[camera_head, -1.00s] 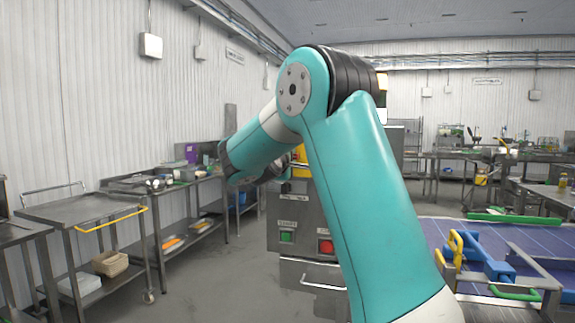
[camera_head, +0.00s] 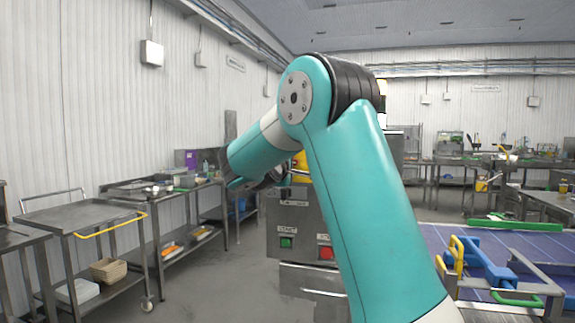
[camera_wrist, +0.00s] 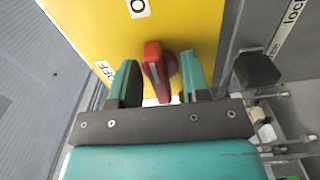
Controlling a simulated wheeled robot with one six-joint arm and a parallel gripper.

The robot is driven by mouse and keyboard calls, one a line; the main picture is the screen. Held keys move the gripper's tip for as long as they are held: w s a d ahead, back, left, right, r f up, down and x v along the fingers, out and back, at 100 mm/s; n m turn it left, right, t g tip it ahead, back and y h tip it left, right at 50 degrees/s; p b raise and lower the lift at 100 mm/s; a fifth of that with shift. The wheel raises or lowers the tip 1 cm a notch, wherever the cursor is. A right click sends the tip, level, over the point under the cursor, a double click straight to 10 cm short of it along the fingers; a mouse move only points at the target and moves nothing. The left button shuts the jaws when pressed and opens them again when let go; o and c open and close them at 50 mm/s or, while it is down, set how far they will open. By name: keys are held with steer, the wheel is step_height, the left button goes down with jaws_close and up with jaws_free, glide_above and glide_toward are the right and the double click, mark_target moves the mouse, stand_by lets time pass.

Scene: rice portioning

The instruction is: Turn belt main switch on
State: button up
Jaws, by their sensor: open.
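The red rotary switch handle (camera_wrist: 152,72) sits on a yellow panel (camera_wrist: 195,25) in the wrist view. An OFF label (camera_wrist: 104,72) is to its left, and a round mark (camera_wrist: 138,6) is above. My gripper (camera_wrist: 160,62) is open, with one green finger on each side of the red handle. A small gap shows beside the left finger; whether the right finger touches the switch cannot be told. In the head view a bit of the yellow switch box (camera_head: 300,168) shows behind my arm; the handle and fingertips are hidden there.
The steel cabinet (camera_head: 290,225) below carries a green button (camera_head: 286,243) and a red button (camera_head: 326,253). A black knob (camera_wrist: 257,70) stands right of the switch in the wrist view. The conveyor belt (camera_head: 435,235) is at right, a steel cart (camera_head: 75,215) at left.

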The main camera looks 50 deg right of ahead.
steer(key=shift+a, duration=0.1)
steer(key=b+v, duration=1.1)
steer(key=v, duration=0.6)
steer(key=shift+s, duration=0.2)
steer(key=shift+a, duration=0.1)
